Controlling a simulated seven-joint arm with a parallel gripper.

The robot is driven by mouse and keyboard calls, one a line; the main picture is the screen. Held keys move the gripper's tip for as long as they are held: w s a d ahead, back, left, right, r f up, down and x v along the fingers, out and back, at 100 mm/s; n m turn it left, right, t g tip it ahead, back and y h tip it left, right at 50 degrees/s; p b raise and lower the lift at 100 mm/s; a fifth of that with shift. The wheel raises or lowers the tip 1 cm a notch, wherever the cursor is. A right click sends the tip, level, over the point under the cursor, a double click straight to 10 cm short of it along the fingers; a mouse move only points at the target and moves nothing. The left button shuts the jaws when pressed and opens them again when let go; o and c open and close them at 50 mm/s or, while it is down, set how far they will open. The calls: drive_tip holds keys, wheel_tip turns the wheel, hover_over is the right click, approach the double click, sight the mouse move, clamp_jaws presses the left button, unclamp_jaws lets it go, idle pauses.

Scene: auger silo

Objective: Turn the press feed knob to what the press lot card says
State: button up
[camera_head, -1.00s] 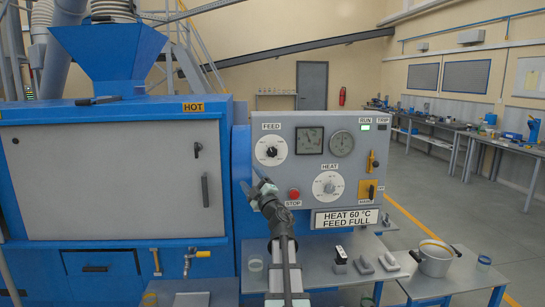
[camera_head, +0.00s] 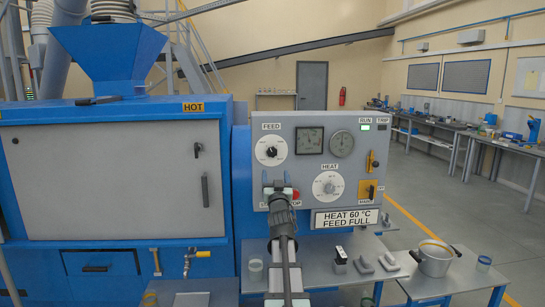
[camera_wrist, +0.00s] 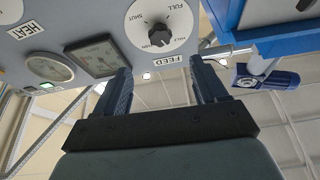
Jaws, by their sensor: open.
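The feed knob (camera_head: 271,152) is black on a white round dial at the upper left of the grey panel. It also shows in the wrist view (camera_wrist: 160,36), which sees the panel upside down, with FULL among the dial marks. Its pointer is too small to read surely. The press lot card (camera_head: 346,218) below the panel reads "HEAT 60 °C FEED FULL". My gripper (camera_head: 280,191) is open and empty, below the feed knob in the picture and partly over the red STOP button. In the wrist view the fingers (camera_wrist: 160,78) are apart from the knob.
The heat dial (camera_head: 328,185) sits right of my gripper, with two gauges (camera_head: 309,141) above. A yellow-handled switch (camera_head: 372,160) is at the panel's right. The blue press with its HOT door (camera_head: 112,180) stands left. A pot (camera_head: 434,262) stands on the bench at right.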

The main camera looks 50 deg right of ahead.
sight(272, 153)
drive_tip(key=x, duration=1.3)
drive_tip(key=shift+a, duration=0.1)
drive_tip(key=c, duration=1.1)
